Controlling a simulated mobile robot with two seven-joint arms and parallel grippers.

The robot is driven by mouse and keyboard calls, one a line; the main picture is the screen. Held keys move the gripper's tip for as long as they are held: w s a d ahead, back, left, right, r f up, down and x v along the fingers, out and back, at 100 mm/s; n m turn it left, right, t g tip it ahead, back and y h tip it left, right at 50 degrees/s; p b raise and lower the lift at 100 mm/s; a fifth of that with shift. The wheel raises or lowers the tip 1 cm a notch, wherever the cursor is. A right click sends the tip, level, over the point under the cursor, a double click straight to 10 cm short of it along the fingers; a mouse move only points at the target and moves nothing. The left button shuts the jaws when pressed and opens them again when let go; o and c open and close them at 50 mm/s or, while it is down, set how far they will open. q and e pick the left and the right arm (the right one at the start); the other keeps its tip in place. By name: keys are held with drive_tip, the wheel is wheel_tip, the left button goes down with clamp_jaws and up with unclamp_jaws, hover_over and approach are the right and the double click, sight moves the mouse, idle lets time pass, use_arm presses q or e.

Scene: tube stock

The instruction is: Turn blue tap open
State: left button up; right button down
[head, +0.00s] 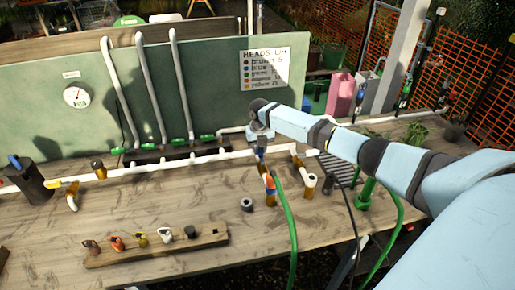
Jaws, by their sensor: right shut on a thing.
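My right gripper (261,155) reaches in from the right and points down over the white pipe at the middle of the bench. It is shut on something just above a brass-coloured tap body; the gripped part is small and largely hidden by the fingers. The green hose (287,225) runs down from there. I cannot tell how far the tap is turned. My left gripper is not in view.
A wooden rack (160,246) with several coloured tap heads lies in front. A black cylinder (28,182) with a blue top stands at the far left. A green board (215,90) with a gauge (75,96) and a sign (265,68) stands behind. A dark ring (247,204) lies nearby.

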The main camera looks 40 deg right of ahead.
drive_tip(key=c, duration=1)
unclamp_jaws()
drive_tip(key=shift+c, duration=0.2)
drive_tip(key=shift+r, duration=0.1)
wheel_tip(320, 180, up, 14)
drive_tip(key=b, duration=0.1)
drive_tip(key=shift+b, duration=0.4)
